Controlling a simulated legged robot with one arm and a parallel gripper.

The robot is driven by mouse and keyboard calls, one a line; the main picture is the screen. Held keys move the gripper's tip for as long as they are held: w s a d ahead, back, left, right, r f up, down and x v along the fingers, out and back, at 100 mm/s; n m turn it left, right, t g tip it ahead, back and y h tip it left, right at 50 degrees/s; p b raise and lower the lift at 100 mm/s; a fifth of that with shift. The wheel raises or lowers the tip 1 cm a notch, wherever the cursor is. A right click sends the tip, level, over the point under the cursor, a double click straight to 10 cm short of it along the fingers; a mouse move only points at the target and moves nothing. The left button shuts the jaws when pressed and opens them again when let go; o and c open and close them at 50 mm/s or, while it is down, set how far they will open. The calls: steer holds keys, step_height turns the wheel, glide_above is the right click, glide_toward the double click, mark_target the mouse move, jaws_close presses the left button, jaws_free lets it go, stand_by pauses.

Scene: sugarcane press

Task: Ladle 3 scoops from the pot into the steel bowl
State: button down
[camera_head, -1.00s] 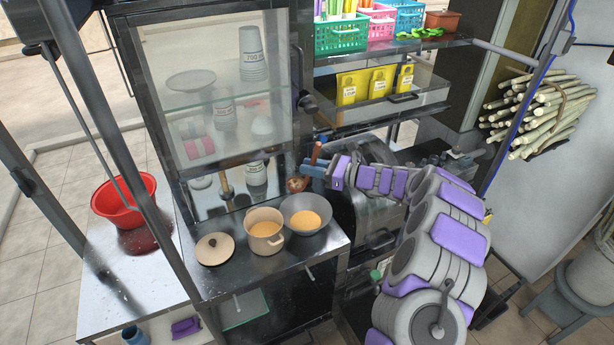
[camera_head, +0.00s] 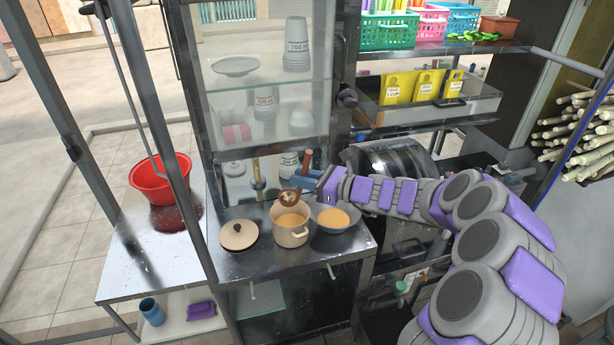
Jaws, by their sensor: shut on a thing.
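The cream pot (camera_head: 291,234) stands on the steel counter with orange liquid in it. The grey steel bowl (camera_head: 336,219) stands just right of the pot and also holds orange liquid. My gripper (camera_head: 306,179) is shut on the brown ladle (camera_head: 307,160), whose handle points up. The ladle's bowl end hangs above the pot's back rim, apart from the liquid as far as I can see. The pot's lid (camera_head: 238,235) lies flat on the counter, left of the pot.
A glass-fronted cabinet (camera_head: 262,95) with cups and dishes rises behind the pot. A red basin (camera_head: 161,179) stands on the counter at the left. A metal post crosses the left side. Shelves with baskets (camera_head: 388,31) and yellow packets are at the upper right.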

mark_target(300, 190)
steer(key=shift+w+a+f+h, duration=0.1)
steer(key=shift+a+f+h, duration=0.15)
steer(key=shift+f, duration=0.3)
steer(key=shift+w+a+f+h, duration=0.1)
steer(key=shift+a+f+h, duration=0.1)
steer(key=shift+f, duration=0.35)
steer(key=shift+w+f+g+h+b, duration=0.15)
steer(key=shift+f, duration=0.5)
steer(key=shift+w+f+g+h+b, duration=0.1)
steer(key=shift+w+f+g+b, duration=0.05)
steer(key=shift+f, duration=0.5)
steer(key=shift+g+h, duration=0.3)
steer(key=shift+h, duration=0.2)
steer(key=f, duration=0.1)
steer(key=a+f, duration=0.1)
steer(key=f, duration=0.1)
steer(key=shift+w+a+f, duration=0.25)
steer(key=shift+w+f, duration=0.05)
steer(key=shift+f, duration=0.1)
steer(key=shift+d+f+b, duration=0.2)
steer(key=shift+f+b, duration=0.3)
steer(key=shift+f, duration=1.1)
steer(key=shift+r, duration=0.1)
